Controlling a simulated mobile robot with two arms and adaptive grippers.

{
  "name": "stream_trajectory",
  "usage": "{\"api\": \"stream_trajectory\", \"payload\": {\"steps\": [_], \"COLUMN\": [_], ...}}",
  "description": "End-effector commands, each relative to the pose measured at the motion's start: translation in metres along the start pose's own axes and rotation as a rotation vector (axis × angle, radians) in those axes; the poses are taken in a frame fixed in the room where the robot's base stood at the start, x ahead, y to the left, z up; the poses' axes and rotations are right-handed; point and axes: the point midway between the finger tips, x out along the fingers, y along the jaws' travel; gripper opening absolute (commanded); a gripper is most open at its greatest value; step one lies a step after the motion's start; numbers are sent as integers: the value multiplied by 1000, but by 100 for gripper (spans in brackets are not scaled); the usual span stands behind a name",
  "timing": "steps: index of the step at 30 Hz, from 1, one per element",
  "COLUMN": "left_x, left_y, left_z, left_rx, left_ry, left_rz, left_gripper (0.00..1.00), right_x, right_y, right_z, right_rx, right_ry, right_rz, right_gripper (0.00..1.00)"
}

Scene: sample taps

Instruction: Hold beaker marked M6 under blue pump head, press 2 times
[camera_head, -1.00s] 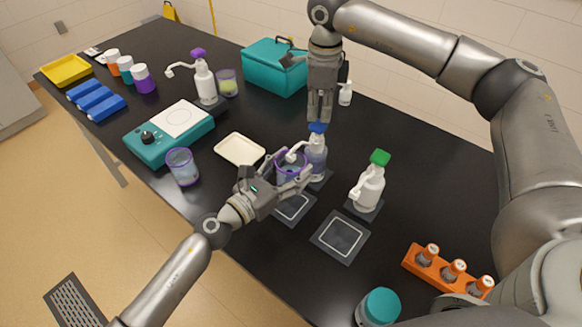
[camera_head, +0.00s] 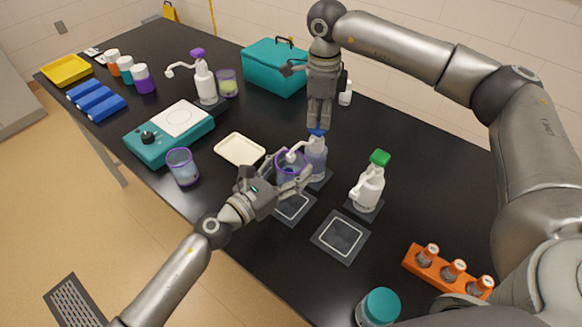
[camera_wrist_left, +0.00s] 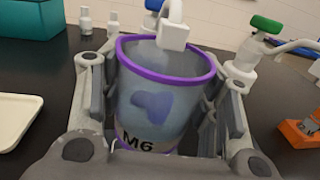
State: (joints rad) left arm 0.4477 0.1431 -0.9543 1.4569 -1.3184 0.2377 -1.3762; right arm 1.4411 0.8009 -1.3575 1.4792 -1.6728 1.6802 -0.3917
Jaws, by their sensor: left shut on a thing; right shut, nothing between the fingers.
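The beaker marked M6 (camera_wrist_left: 155,105), clear with a purple rim, is held between the fingers of my left gripper (camera_head: 282,186). It also shows in the head view (camera_head: 290,168), partly covered by the gripper. The blue-headed pump bottle (camera_head: 315,158) stands just behind the beaker. Its white spout end (camera_wrist_left: 173,36) is over the beaker's opening in the left wrist view. My right gripper (camera_head: 319,124) points down, shut and empty, with its fingertips at the blue pump head (camera_head: 318,132). The fingers hide part of the head, and I cannot tell whether they touch.
A green-headed bottle (camera_head: 368,188) stands to the right, a purple-headed one (camera_head: 204,82) further back left. Another beaker (camera_head: 183,167), a white tray (camera_head: 240,150) and a teal hotplate (camera_head: 168,132) stand left. An orange rack (camera_head: 447,272) is at front right.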

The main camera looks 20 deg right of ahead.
Motion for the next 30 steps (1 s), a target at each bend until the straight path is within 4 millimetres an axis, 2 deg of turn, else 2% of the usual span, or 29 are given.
{"api": "stream_trajectory", "payload": {"steps": [18,30], "left_x": [0,0], "left_y": [0,0], "left_z": [0,1], "left_rx": [0,0], "left_ry": [-1,-1], "left_rz": [0,0], "left_gripper": [30,30], "right_x": [-27,-28], "right_y": [0,0], "right_z": [0,0], "right_rx": [-1,-1], "right_ry": [1,1], "right_rz": [2,1], "right_gripper": [0,0]}}
